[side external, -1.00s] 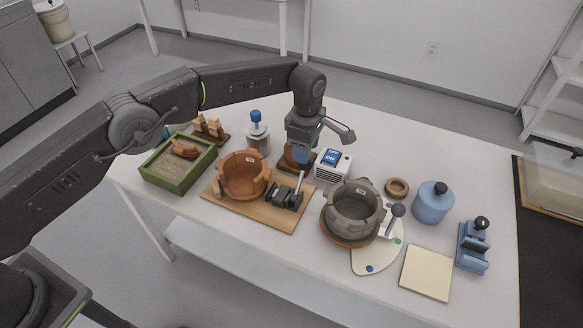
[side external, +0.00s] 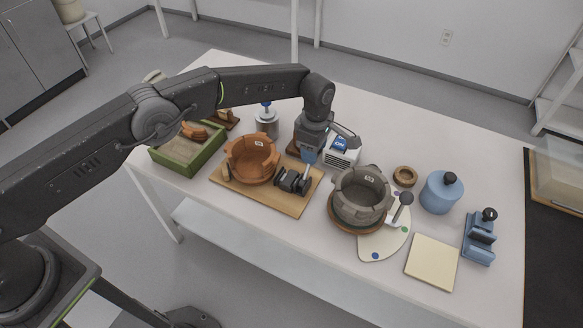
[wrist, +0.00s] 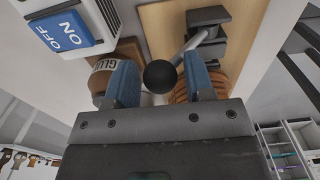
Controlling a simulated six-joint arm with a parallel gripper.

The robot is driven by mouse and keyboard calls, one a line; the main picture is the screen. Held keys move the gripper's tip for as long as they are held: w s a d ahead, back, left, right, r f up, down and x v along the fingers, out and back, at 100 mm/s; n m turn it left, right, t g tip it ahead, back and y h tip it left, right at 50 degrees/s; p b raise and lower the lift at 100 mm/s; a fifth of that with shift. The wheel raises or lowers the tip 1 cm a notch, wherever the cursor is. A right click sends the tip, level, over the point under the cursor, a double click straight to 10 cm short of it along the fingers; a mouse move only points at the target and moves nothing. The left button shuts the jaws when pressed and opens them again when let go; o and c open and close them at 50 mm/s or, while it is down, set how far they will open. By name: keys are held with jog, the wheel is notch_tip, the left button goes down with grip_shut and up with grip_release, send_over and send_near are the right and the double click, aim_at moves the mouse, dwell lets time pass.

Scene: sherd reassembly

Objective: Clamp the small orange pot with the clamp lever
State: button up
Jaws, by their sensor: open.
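The small orange pot (side external: 248,158), with a broken rim, stands on a wooden board (side external: 285,205). The dark clamp (side external: 292,181) sits on the board to the right of the pot. Its lever tilts upward, and in the wrist view the metal rod ends in a black ball knob (wrist: 160,75). My gripper (side external: 310,160) is open above the clamp, with the knob between its blue fingertips in the wrist view (wrist: 160,82). I cannot tell whether either finger touches the knob. Ridged orange pot wall (wrist: 216,85) shows partly behind the right finger.
A white box with an ON/OFF switch (side external: 341,150) stands close behind my gripper. A jar labelled GLU (wrist: 101,76) is beside the left finger. A grey pot (side external: 361,195) stands right of the board; a green sand tray (side external: 205,158) is left.

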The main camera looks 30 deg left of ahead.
jog(key=shift+s+r, duration=0.25)
jog(key=shift+s, duration=0.15)
jog(key=shift+s+r, duration=0.25)
jog(key=shift+s, duration=0.25)
jog(key=shift+s+r, duration=0.2)
jog(key=shift+s, duration=0.25)
jog(key=shift+s+r, duration=0.25)
jog(key=shift+s, duration=0.85)
jog(key=shift+s+f, duration=0.4)
jog(key=shift+s, duration=0.85)
jog(key=shift+s+f, duration=0.4)
jog(key=shift+s, duration=0.8)
jog(key=shift+s+f, duration=0.4)
jog(key=shift+s, duration=0.85)
jog(key=shift+w+r, duration=0.1)
jog(key=shift+r, duration=2.6)
